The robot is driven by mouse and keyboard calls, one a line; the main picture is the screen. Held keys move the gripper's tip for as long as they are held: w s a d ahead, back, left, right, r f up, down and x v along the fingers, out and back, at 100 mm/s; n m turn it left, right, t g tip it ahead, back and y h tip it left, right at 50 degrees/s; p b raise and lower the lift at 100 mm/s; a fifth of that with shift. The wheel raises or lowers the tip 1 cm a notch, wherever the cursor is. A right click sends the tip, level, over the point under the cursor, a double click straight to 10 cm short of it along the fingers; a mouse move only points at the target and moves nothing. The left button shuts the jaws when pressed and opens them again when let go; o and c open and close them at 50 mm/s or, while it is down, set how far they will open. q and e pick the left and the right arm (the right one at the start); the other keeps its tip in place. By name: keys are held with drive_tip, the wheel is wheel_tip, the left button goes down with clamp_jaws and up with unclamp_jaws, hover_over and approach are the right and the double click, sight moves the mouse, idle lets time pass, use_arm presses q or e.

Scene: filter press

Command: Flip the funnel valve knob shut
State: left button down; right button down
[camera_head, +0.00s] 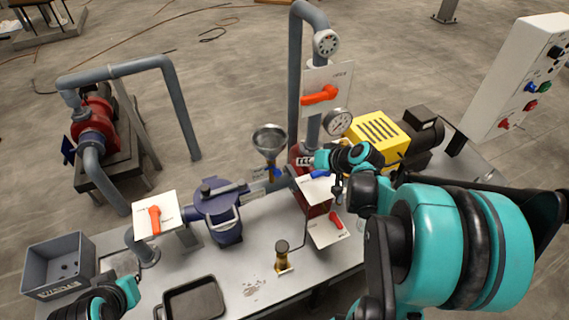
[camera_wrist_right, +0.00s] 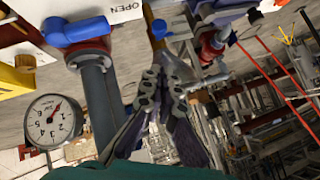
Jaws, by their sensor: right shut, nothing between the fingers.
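The grey metal funnel (camera_head: 270,138) stands upright behind the blue pot on the bench. Its small blue valve knob (camera_head: 274,173) sits on the stem just below the cone. My right gripper (camera_head: 301,161) is shut and empty, just right of the funnel stem. In the right wrist view the shut fingers (camera_wrist_right: 163,75) point up toward the funnel cone (camera_wrist_right: 177,68) and the blue knob (camera_wrist_right: 159,28), seen upside down. I cannot tell whether the fingers touch the knob. My left gripper (camera_head: 103,300) is at the lower left, and its fingers do not show clearly.
A blue handle on a pipe (camera_wrist_right: 78,30) and a pressure gauge (camera_wrist_right: 55,122) are close to my right wrist. Orange handles stand on the tall pipe (camera_head: 320,95) and at the left (camera_head: 154,220). A grey bin (camera_head: 60,265), black tray (camera_head: 193,299) and small bottle (camera_head: 282,256) occupy the front.

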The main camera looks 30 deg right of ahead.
drive_tip(key=shift+w+d, duration=0.2)
drive_tip(key=shift+d, duration=0.5)
drive_tip(key=b, duration=0.3)
hover_over(276, 170)
drive_tip(key=s+d, duration=0.3)
drive_tip(key=d, duration=0.1)
wheel_tip(276, 170, down, 7)
drive_tip(key=shift+w+a+f+b, duration=0.15)
drive_tip(key=shift+a+f+b, duration=0.1)
drive_tip(key=shift+a+f, duration=0.4)
drive_tip(key=shift+w+a+f+b, duration=0.1)
drive_tip(key=shift+a+f+b, duration=0.2)
drive_tip(key=shift+f, duration=0.5)
